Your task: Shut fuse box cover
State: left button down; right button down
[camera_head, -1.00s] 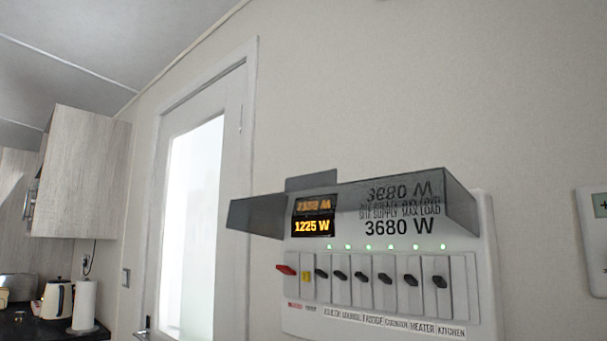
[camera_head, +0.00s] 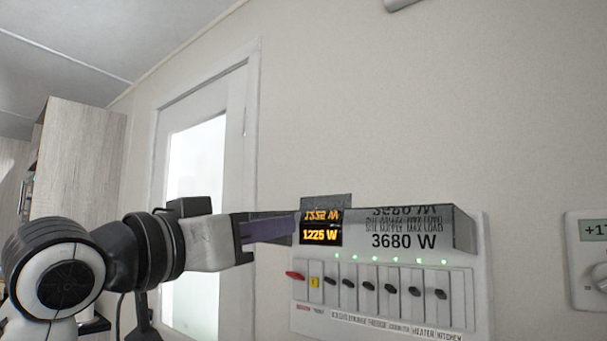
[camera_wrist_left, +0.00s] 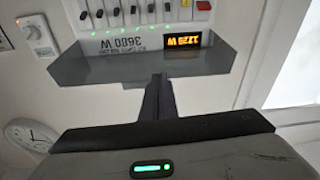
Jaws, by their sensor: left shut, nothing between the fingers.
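The fuse box (camera_head: 475,290) is a white panel on the wall with a row of switches and a lit display reading 1225 W. Its smoky clear cover (camera_head: 464,232) is raised, sticking out from the wall above the switches. The cover also shows in the left wrist view (camera_wrist_left: 85,72), where the scene appears upside down. My left gripper (camera_head: 291,228) is shut and empty, its fingers at the left part of the cover, partly hiding it. In the left wrist view the fingers (camera_wrist_left: 158,92) point at the cover's edge; I cannot tell if they touch. My right gripper is out of view.
A white thermostat (camera_head: 590,255) is on the wall right of the fuse box. A door with a bright pane (camera_head: 195,165) is left of it, behind my left arm. A wooden cabinet (camera_head: 75,150) hangs at far left. A round clock (camera_wrist_left: 30,135) shows in the wrist view.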

pick_arm(q)
jog(key=s+r+m+h, duration=0.1)
jog(key=s+r, duration=0.5)
jog(key=r, duration=0.2)
jog(key=p+x, duration=0.4)
jog(key=x, duration=0.6)
notch_tip(320, 180, down, 4)
jog(key=shift+s+a+f, duration=0.1)
jog(key=shift+s+a, duration=0.05)
jog(key=shift+a, duration=0.05)
jog(key=shift+a+b, duration=0.1)
jog(key=shift+b, duration=0.2)
